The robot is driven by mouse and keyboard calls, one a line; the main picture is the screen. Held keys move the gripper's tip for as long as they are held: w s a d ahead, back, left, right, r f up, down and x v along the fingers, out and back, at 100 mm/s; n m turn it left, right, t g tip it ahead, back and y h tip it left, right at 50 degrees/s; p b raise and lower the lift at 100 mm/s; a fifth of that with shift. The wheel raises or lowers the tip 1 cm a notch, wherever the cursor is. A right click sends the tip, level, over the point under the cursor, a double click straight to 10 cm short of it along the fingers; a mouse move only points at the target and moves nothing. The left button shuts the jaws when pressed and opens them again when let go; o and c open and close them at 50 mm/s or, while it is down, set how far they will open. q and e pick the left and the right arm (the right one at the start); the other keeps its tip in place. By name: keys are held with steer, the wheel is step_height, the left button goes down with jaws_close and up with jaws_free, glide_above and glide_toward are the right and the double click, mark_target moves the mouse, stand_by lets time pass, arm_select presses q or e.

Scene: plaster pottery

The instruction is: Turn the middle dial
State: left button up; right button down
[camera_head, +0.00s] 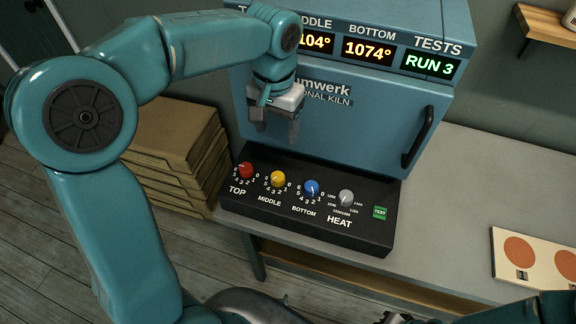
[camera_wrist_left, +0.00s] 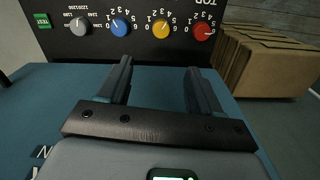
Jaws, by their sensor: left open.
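The middle dial is a yellow knob (camera_head: 278,179) on the black control panel (camera_head: 262,222), between the red top dial (camera_head: 246,170) and the blue bottom dial (camera_head: 312,188). In the left wrist view the panel is upside down, and the yellow knob (camera_wrist_left: 161,29) shows beyond the fingertips, roughly between them. My left gripper (camera_head: 275,132) is open and empty, in front of the kiln door, above and behind the dials. Its two fingers (camera_wrist_left: 158,68) point toward the panel, apart from the knob. A dark part at the bottom edge may be my right gripper (camera_head: 398,318), mostly cut off.
A grey heat dial (camera_head: 346,198) and a green test button (camera_head: 380,212) are on the panel's right. The blue kiln (camera_head: 350,125) with its door handle (camera_head: 418,137) stands behind. Stacked cardboard boxes (camera_head: 172,140) are at the left. A board with orange discs (camera_head: 535,258) lies right.

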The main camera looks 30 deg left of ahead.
mark_target(277, 176)
arm_select(q)
steer(key=f, duration=1.4)
steer(key=shift+s+a+f, duration=0.15)
steer(key=shift+s+f, duration=0.2)
steer(key=shift+f, duration=0.05)
steer(key=shift+w+f+p, duration=0.2)
steer(key=shift+f+p, duration=0.1)
steer(key=shift+f, duration=0.45)
steer(key=shift+s, duration=0.1)
